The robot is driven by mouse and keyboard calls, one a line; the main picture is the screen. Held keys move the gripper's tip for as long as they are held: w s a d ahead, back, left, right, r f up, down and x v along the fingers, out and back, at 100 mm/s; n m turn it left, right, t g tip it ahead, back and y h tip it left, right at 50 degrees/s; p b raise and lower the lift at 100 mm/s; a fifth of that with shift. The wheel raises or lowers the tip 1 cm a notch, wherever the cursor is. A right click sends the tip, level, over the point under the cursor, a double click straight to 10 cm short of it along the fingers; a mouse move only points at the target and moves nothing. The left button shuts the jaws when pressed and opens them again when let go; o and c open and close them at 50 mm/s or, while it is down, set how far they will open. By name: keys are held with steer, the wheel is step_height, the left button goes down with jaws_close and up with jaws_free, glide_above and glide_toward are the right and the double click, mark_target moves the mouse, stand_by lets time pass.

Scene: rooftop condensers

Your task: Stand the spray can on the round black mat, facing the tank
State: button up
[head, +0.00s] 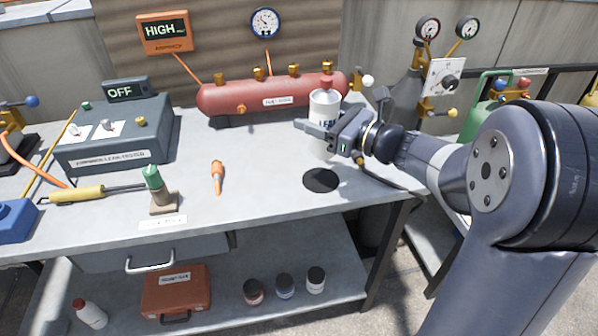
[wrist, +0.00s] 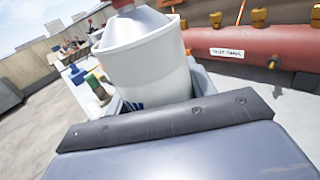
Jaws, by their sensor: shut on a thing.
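The white spray can (head: 325,108) with a red cap is upright in my gripper (head: 328,137), close to the right end of the red tank (head: 262,97). My gripper is shut on the can's body and partly hides it. Lettering shows on the can's front. In the wrist view the can (wrist: 145,62) fills the space between the jaws and looks tilted. The round black mat (head: 321,180) lies bare on the bench, nearer the front edge, below the can in the picture. I cannot tell whether the can's base touches the bench.
A grey leak tester box (head: 115,135) stands at the left. Gas cylinders with gauges (head: 428,28) stand at the right. The bench around the mat is clear.

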mark_target(317, 152)
step_height(317, 152, down, 9)
steer(key=shift+d+r+b, duration=0.1)
steer(key=shift+r+b, duration=0.1)
steer(key=shift+b, duration=0.7)
steer(key=shift+f, duration=0.25)
steer(key=o, duration=1.2)
steer(key=shift+r, duration=0.1)
steer(key=shift+r, duration=0.15)
steer(key=shift+d, duration=0.25)
steer(key=p+v, duration=0.1)
steer(key=v, duration=1)
steer(key=shift+s+d, duration=0.2)
steer(key=shift+d, duration=0.05)
